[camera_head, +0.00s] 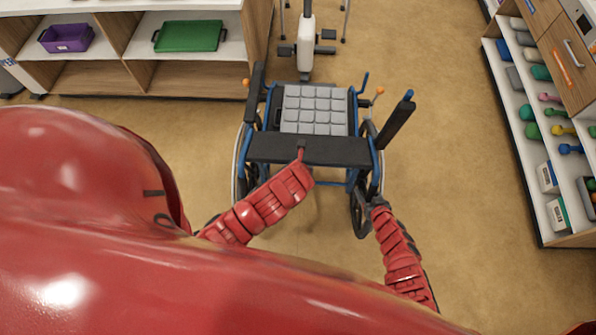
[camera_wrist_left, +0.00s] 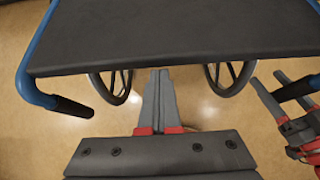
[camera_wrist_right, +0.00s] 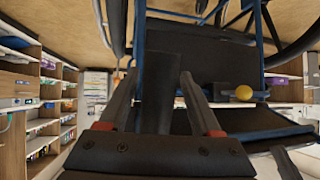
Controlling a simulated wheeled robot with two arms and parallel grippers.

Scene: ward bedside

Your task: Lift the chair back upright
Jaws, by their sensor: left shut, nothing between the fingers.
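The chair is a wheelchair with a blue frame, a grey padded seat (camera_head: 314,108) and a black backrest panel (camera_head: 342,152). Its wheels show on both sides; I cannot tell whether it is tilted. My left gripper (camera_head: 301,146) is at the middle of the backrest's near edge. In the left wrist view its fingers (camera_wrist_left: 160,72) are shut and empty, tips by the edge of the backrest (camera_wrist_left: 180,35). My right gripper (camera_head: 376,202) is by the right rear wheel (camera_head: 361,212). In the right wrist view its fingers (camera_wrist_right: 157,82) are apart, with a dark chair part between or behind them.
An exercise machine (camera_head: 305,45) stands just beyond the chair. A low shelf unit with a purple bin (camera_head: 66,38) and a green tray (camera_head: 188,36) is at the back left. A shelf with dumbbells (camera_head: 560,130) lines the right. Floor (camera_head: 460,170) between chair and right shelf is clear.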

